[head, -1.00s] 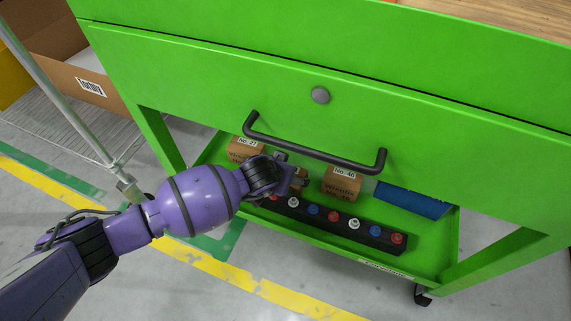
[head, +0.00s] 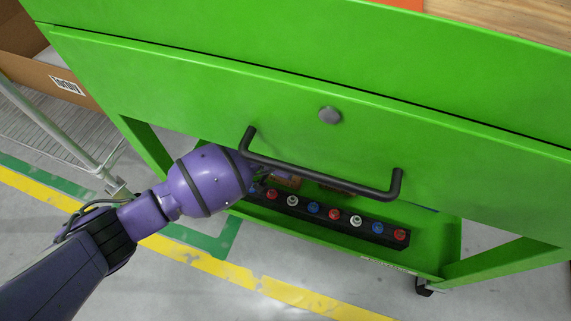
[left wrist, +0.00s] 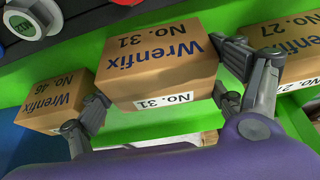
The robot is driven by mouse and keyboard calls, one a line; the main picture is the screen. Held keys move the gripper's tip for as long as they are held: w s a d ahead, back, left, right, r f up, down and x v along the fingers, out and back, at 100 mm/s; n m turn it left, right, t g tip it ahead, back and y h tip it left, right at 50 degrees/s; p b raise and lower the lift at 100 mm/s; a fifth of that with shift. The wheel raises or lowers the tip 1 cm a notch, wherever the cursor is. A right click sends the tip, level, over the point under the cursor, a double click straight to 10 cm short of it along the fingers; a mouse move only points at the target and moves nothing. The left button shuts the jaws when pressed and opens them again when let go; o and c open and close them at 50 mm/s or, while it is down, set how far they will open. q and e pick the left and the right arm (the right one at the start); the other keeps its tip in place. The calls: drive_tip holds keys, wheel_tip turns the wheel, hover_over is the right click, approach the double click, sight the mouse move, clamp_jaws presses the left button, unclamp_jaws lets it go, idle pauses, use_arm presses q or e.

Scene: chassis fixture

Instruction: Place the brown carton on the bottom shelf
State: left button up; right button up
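The brown carton marked No. 31 (left wrist: 155,75) fills the middle of the left wrist view. My left gripper (left wrist: 162,88) has a finger against each side of it and looks shut on it. In the head view a small piece of a brown carton (head: 286,181) shows below the drawer handle, beside the mostly hidden gripper. The green bottom shelf (head: 325,235) lies under the drawer. Whether the held carton touches the shelf cannot be told. My right gripper is in neither view.
Carton No. 46 (left wrist: 55,100) and carton No. 27 (left wrist: 292,50) flank the held one. A black strip with several coloured round caps (head: 335,215) lies along the shelf's front. The black handle (head: 320,178) and green drawer front (head: 220,95) overhang the shelf.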

sight(269, 202)
use_arm(q)
drive_tip(key=shift+o, duration=1)
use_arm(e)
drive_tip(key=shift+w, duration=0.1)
use_arm(q)
drive_tip(key=shift+r, duration=0.15)
drive_tip(key=p+v, duration=0.1)
drive_tip(key=v, duration=0.1)
drive_tip(key=p+v, duration=0.1)
drive_tip(key=shift+s+a+r, duration=0.2)
drive_tip(key=shift+s+a, duration=0.05)
drive_tip(key=shift+s, duration=0.2)
drive_tip(key=s+a+p, duration=0.1)
drive_tip(key=s, duration=0.2)
drive_tip(key=s+a+p, duration=0.1)
drive_tip(key=s+p, duration=0.1)
drive_tip(key=s, duration=0.1)
drive_tip(key=s+a+p, duration=0.1)
drive_tip(key=s, duration=0.2)
drive_tip(key=shift+s+a+p, duration=0.2)
drive_tip(key=shift+a+p, duration=0.1)
drive_tip(key=shift+s+a+f, duration=0.1)
drive_tip(key=shift+s+f, duration=0.05)
drive_tip(key=shift+s, duration=0.3)
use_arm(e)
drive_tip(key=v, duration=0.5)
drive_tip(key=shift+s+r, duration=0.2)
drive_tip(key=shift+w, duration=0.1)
